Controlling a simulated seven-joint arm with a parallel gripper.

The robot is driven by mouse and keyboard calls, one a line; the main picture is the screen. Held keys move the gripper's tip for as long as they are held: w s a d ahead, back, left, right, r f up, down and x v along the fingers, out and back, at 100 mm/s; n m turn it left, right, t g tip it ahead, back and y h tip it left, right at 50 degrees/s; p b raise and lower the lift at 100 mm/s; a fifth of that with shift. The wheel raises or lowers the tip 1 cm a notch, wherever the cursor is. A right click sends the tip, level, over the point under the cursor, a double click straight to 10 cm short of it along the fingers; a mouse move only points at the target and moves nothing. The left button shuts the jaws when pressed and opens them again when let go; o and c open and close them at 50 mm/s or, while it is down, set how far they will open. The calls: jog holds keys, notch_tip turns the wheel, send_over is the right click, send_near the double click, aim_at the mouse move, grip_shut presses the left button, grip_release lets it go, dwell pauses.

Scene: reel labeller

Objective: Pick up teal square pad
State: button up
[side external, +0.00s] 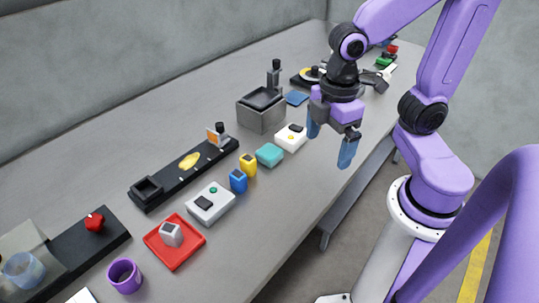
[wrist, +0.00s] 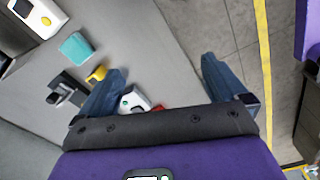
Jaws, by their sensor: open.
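The teal square pad (side external: 269,155) lies flat on the grey table near its front edge, between a yellow block and a white box. In the wrist view the teal pad (wrist: 76,47) shows at the upper left, outside the space between the fingers. My gripper (side external: 331,150) is open and empty, with its blue fingers pointing down. It is held above and to the right of the pad in the side view, apart from it. In the wrist view my gripper's fingers (wrist: 163,85) are spread wide, with the table edge and floor between them.
A white box with a yellow button (side external: 291,138) and a yellow block (side external: 248,165) stand close to the pad. A blue block (side external: 238,181), a white box with a teal button (side external: 210,204) and a red tray (side external: 160,254) lie further left. A grey bin (side external: 261,117) stands behind.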

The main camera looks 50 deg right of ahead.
jog(key=w+d+n, duration=0.1)
jog(key=w+n, duration=0.1)
jog(key=w, duration=1)
jog(key=n, duration=0.2)
send_over(269, 151)
jog(key=f, duration=1.3)
jog(key=shift+d+f, duration=0.25)
jog(key=shift+f, duration=0.1)
jog(key=shift+a+f, duration=0.15)
jog(key=shift+f, duration=2.55)
jog(key=c, duration=1)
